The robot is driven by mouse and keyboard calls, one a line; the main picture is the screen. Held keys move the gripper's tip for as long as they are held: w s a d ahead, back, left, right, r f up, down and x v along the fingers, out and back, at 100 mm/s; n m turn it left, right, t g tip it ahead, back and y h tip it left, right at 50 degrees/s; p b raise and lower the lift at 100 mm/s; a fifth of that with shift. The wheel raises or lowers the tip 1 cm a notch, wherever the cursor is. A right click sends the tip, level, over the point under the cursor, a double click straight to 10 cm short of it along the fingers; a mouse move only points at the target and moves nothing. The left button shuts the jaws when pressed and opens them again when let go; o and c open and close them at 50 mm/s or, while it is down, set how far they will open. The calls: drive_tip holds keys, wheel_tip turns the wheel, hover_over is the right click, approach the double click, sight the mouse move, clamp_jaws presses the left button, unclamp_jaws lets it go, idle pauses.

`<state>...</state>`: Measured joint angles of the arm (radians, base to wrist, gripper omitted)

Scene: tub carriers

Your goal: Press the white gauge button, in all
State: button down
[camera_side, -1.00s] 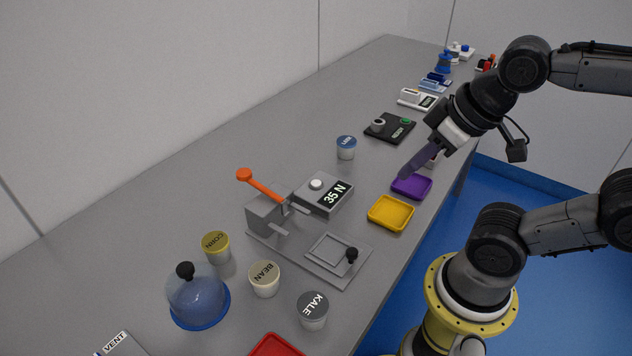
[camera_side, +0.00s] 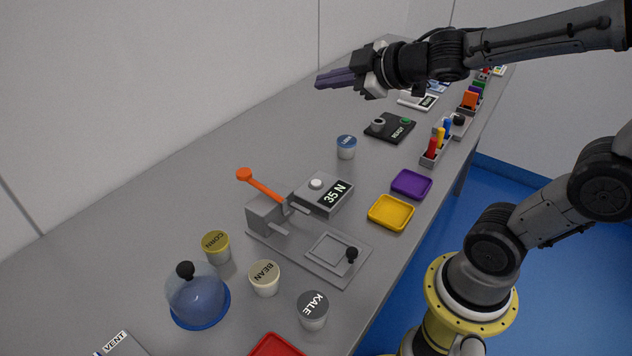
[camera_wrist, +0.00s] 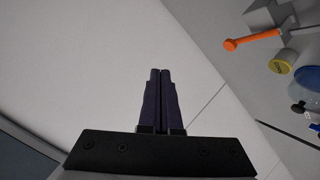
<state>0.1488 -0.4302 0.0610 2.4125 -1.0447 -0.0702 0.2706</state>
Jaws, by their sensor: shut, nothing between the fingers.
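The gauge (camera_side: 327,197) is a grey box on the table with a round white button (camera_side: 316,184) on top and a dark display reading 35 N. It stands just behind the grey lever press. My gripper (camera_side: 318,81) is shut and empty, with its purple fingers pointing left, high above the far part of the table and well away from the button. In the wrist view my shut fingers (camera_wrist: 159,72) point toward the white wall. The gauge button does not show in that view.
The lever press (camera_side: 268,215) with its raised orange handle (camera_side: 258,184) stands beside the gauge. Tubs marked corn (camera_side: 215,245), bean (camera_side: 265,278) and kale (camera_side: 312,310) stand in front. A yellow tray (camera_side: 391,213) and a purple tray (camera_side: 411,184) lie right.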

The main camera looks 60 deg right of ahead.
drive_tip(key=w+f+n+g+y, duration=0.2)
drive_tip(key=w+f+n+y, duration=0.15)
drive_tip(key=f, duration=0.35)
drive_tip(key=g, duration=0.2)
hover_over(321, 183)
wheel_tip(321, 183, down, 7)
drive_tip(key=shift+f, duration=0.1)
drive_tip(key=shift+f, duration=0.1)
drive_tip(key=shift+f, duration=4.3)
drive_tip(key=shift+f, duration=0.2)
drive_tip(key=shift+f, duration=0.2)
